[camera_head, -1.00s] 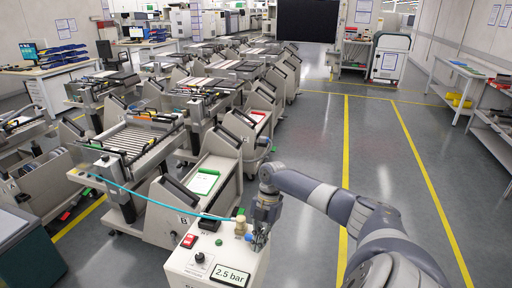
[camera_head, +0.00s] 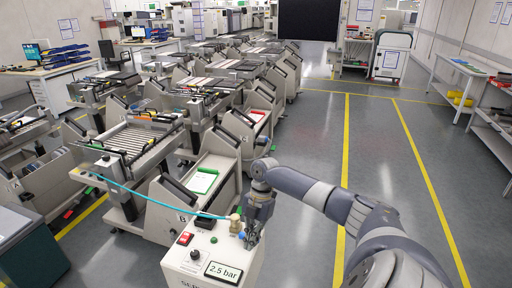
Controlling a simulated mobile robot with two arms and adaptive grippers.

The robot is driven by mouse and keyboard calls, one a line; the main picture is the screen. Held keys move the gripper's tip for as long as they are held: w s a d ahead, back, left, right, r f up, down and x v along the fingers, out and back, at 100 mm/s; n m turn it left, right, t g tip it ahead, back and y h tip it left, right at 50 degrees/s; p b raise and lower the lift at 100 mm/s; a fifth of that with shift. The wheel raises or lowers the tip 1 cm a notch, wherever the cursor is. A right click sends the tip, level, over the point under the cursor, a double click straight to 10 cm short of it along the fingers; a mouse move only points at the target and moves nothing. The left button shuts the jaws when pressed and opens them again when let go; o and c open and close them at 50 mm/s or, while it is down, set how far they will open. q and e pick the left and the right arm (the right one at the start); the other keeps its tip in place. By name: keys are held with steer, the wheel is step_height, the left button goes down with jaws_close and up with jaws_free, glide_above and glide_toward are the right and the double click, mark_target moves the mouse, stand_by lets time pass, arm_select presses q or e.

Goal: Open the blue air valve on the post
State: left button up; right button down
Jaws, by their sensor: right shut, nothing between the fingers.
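The post (camera_head: 193,264) is a white box at the bottom middle, with a "2.5 bar" display (camera_head: 223,271), a red switch (camera_head: 185,239) and a black knob (camera_head: 195,255). A brass fitting (camera_head: 235,225) stands on its top, with a turquoise hose (camera_head: 150,198) running off to the left. A small blue spot (camera_head: 242,235), perhaps part of the valve, shows beside the fitting; the valve's handle is mostly hidden by my gripper. My right gripper (camera_head: 251,243) points down at the post's right top edge, shut and empty. I cannot tell whether it touches the valve. My left gripper is out of view.
Feeder trolleys (camera_head: 140,138) stand in rows to the left and behind the post. A dark green cabinet (camera_head: 32,258) is at the lower left. The grey floor between the yellow lines (camera_head: 342,160) is clear. A white shelf table (camera_head: 458,80) stands at the right.

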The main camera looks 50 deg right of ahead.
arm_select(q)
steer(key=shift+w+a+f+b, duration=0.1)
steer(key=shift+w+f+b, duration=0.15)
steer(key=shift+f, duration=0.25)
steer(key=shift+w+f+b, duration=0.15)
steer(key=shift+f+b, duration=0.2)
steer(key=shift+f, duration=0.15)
arm_select(e)
steer(key=w+v, duration=0.1)
steer(key=v, duration=0.5)
steer(key=shift+w+a, duration=0.1)
